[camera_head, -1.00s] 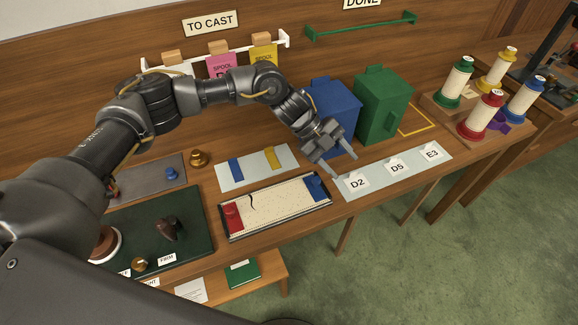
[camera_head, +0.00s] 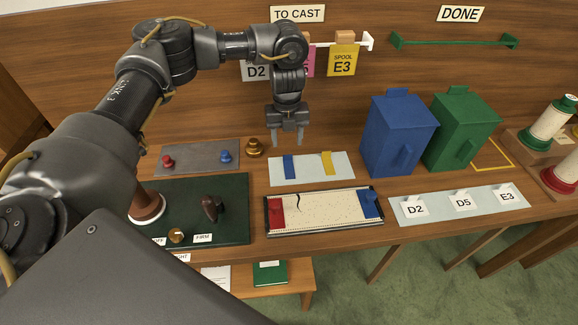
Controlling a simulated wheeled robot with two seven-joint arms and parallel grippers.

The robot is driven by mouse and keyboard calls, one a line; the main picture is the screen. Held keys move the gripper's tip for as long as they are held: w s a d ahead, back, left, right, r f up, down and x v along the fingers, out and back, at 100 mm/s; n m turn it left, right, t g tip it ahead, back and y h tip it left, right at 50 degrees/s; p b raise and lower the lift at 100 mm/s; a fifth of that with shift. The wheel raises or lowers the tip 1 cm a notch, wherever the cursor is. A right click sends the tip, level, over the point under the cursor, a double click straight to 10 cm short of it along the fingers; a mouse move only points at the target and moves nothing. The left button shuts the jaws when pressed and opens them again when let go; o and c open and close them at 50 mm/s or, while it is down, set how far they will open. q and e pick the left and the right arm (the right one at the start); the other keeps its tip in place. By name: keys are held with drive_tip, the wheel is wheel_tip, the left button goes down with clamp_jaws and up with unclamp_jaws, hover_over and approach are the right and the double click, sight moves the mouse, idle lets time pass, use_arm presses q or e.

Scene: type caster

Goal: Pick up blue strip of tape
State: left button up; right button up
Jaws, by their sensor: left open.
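The blue strip of tape (camera_head: 289,167) lies on the left part of a pale blue-grey mat (camera_head: 309,174) on the bench. A yellow strip (camera_head: 327,163) lies on the same mat to its right. My left gripper (camera_head: 287,141) points down above the back edge of the mat, over the blue strip's far end. Its two fingers are apart with nothing between them. It looks above the strip and not touching it. My right gripper is not in view.
In front of the mat is a cream tray (camera_head: 322,210) with red and blue end pieces. A brass knob (camera_head: 254,148) stands left of the gripper. Blue (camera_head: 398,135) and green (camera_head: 461,129) boxes stand to the right.

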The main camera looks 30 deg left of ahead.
sight(289, 167)
use_arm(q)
drive_tip(key=shift+f, duration=0.8)
wheel_tip(289, 167, down, 4)
drive_tip(key=shift+d+r+p, duration=0.1)
drive_tip(key=shift+r+p, duration=0.1)
drive_tip(key=shift+p, duration=0.8)
drive_tip(key=shift+f, duration=0.65)
drive_tip(key=c, duration=1)
drive_tip(key=shift+c, duration=0.2)
drive_tip(key=shift+r, duration=0.1)
